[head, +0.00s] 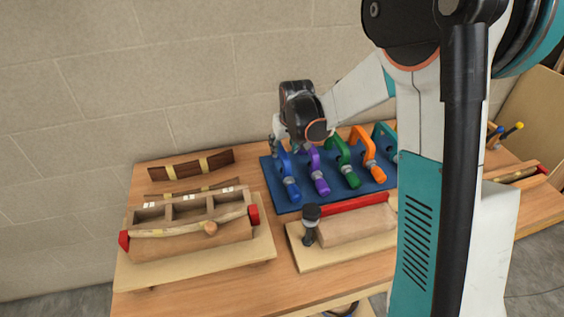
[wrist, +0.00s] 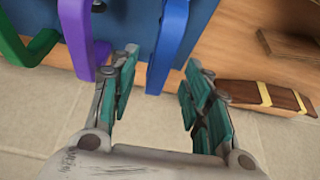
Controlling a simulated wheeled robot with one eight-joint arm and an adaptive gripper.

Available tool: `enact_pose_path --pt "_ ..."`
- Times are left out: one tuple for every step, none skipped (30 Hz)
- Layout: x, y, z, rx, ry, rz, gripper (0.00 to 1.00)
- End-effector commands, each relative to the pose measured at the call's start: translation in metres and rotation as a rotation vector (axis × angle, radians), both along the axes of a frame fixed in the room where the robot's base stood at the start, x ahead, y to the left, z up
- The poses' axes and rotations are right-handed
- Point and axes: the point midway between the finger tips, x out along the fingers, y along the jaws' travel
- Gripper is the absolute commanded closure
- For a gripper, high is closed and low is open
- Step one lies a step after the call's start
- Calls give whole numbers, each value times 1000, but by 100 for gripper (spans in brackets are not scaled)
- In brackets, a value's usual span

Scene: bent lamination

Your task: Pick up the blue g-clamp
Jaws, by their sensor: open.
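The blue g-clamp (head: 290,182) is the leftmost of a row of coloured clamps on a dark blue board (head: 322,202). In the wrist view the blue clamp's frame (wrist: 168,45) lies between the two fingers of my gripper (wrist: 162,60), with a visible gap on each side. My gripper (head: 276,146) is open and empty, at the upper, wall-side end of the blue clamp in the head view. My wrist and arm hide part of that end. I cannot tell how far the fingertips are above the board.
A purple clamp (head: 317,176) stands close beside the blue one, near the left finger in the wrist view. Green (head: 346,168) and orange (head: 371,162) clamps follow. A wooden tray (head: 185,238), a mallet (head: 311,222) and dark strips (head: 192,165) lie around. The wall (head: 200,80) is close behind.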

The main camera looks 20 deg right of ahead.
Motion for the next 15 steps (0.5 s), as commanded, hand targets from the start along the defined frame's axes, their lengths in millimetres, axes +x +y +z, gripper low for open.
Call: enact_pose_path --pt "3 1 -8 0 0 0 56" --pt "4 1 -13 0 0 0 56" --pt "7 2 -19 0 0 1 56" --pt "8 2 -23 0 0 1 56" --pt "10 2 -27 0 0 0 56" --pt "13 2 -32 0 0 0 56" --pt "14 2 -35 0 0 0 56" --pt "15 2 -38 0 0 0 56" --pt "16 2 -40 0 0 0 56" --pt "17 2 -41 0 0 0 56" --pt "17 2 -41 0 0 0 56" --pt "17 2 -41 0 0 0 56" --pt "17 2 -40 0 0 0 56" --pt "17 2 -40 0 0 0 56" --pt "17 2 -40 0 0 0 56"
